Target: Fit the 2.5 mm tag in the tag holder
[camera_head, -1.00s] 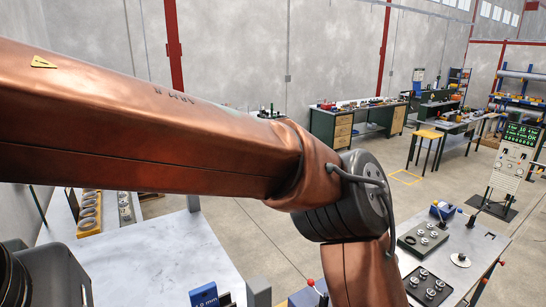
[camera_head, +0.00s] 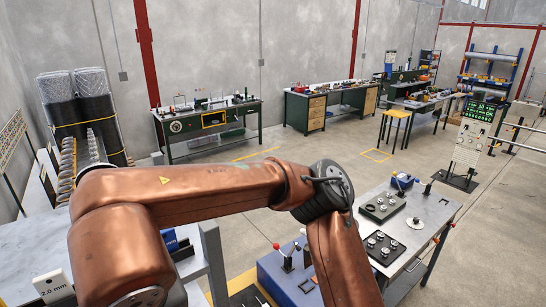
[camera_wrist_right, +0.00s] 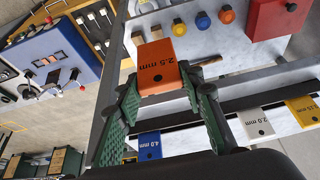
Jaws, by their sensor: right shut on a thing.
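The orange tag marked 2.5 mm (camera_wrist_right: 160,70) is between the fingertips of my right gripper (camera_wrist_right: 166,86) in the right wrist view. The green fingers are shut on it, one on each side, and its lettering faces the camera. It is held up above the grey frame and rack. I cannot pick out the tag holder with certainty in either view. My right gripper is not visible in the head view, where a copper arm of mine fills the lower middle. My left gripper is in neither view.
Other tags sit in the rack: a blue 4.0 mm tag (camera_wrist_right: 150,146), a white tag (camera_wrist_right: 255,122) and a yellow tag (camera_wrist_right: 303,108). A blue machine (camera_wrist_right: 52,55) stands at the left. Round knobs and a red box (camera_wrist_right: 280,18) are on the pale panel.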

